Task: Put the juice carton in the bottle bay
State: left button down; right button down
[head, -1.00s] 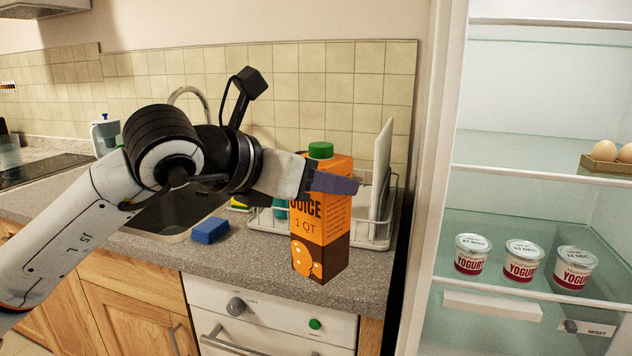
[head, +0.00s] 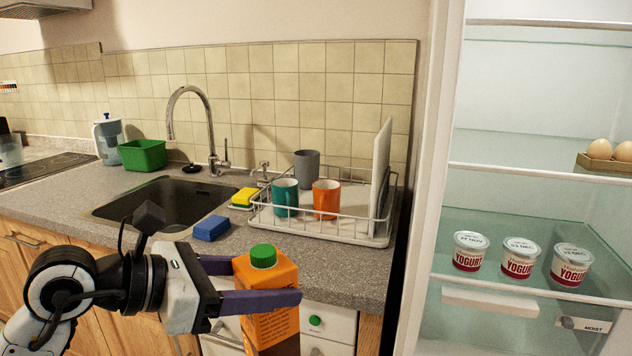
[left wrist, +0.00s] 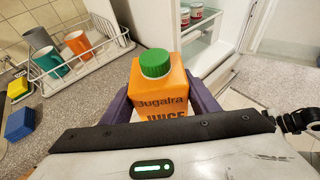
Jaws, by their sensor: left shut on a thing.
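The juice carton (head: 268,290) is orange and brown with a green cap. My left gripper (head: 262,284) is shut on it from the left, with a purple finger on each side. The carton is held upright in front of the counter's front edge, its lower end cut off by the picture. In the left wrist view the carton (left wrist: 160,92) stands between the purple fingers. The open fridge (head: 540,150) is on the right, with shelves in view. I cannot make out a bottle bay. My right gripper is not in view.
Several yogurt cups, one here (head: 519,258), stand on a fridge shelf, below an egg holder (head: 607,167). A dish rack (head: 345,235) with mugs stands on the counter beside the sink (head: 165,203). A blue sponge (head: 211,228) lies near the counter's front. The fridge's side wall (head: 428,180) edges the opening.

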pick_arm(q)
jog(key=s+a+f, duration=1.1)
jog(key=a, duration=0.2)
jog(key=shift+s+a, duration=0.15)
jog(key=shift+s, duration=0.15)
jog(key=shift+a, duration=0.1)
dwell(2.3)
